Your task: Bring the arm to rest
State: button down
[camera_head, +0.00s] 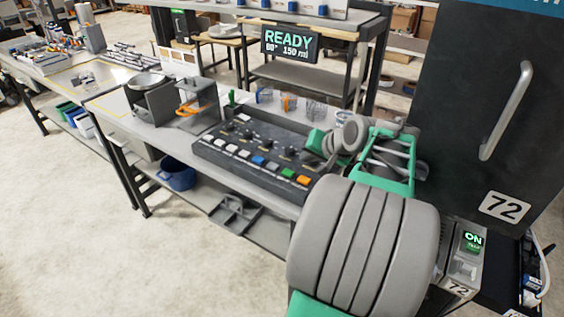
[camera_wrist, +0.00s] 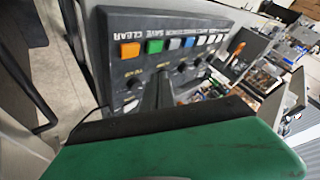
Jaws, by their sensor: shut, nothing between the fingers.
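My gripper (camera_wrist: 158,88) is shut and empty. In the wrist view its dark fingers point at the dark control panel (camera_wrist: 190,22), below the row of coloured buttons. I cannot tell whether the fingertips touch the panel. In the head view the panel (camera_head: 240,150) lies on the bench, with white, blue, green and orange buttons along its front edge. My arm is folded over the panel's right end, and its large grey link hides part of the bench. The gripper's fingers are mostly hidden there.
A sign (camera_head: 289,44) reads "READY 80° 150 ml". A dark cabinet (camera_head: 480,110) marked 72 stands close to my arm's right. An orange-handled device (camera_head: 196,103) and small wire holders stand on the bench. A blue bin (camera_head: 177,175) sits beneath. The floor at left is clear.

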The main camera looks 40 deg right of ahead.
jog(key=s+f+g, duration=0.4)
jog(key=s+f, duration=0.5)
jog(key=s+a+f+g, duration=0.3)
jog(key=s+a, duration=0.4)
jog(key=w+a+r+n, duration=0.2)
jog(key=a+n, duration=0.1)
jog(key=a, duration=0.5)
jog(key=w+a+r+n, duration=0.2)
jog(key=a+n, duration=0.1)
jog(key=a, duration=0.5)
jog(key=w+a+r+n+t, duration=0.1)
jog(key=a+n, duration=0.3)
jog(key=a, duration=0.4)
jog(key=shift+w+r+y, duration=0.4)
jog(key=shift+w+r, duration=0.15)
jog(key=shift+w, duration=0.2)
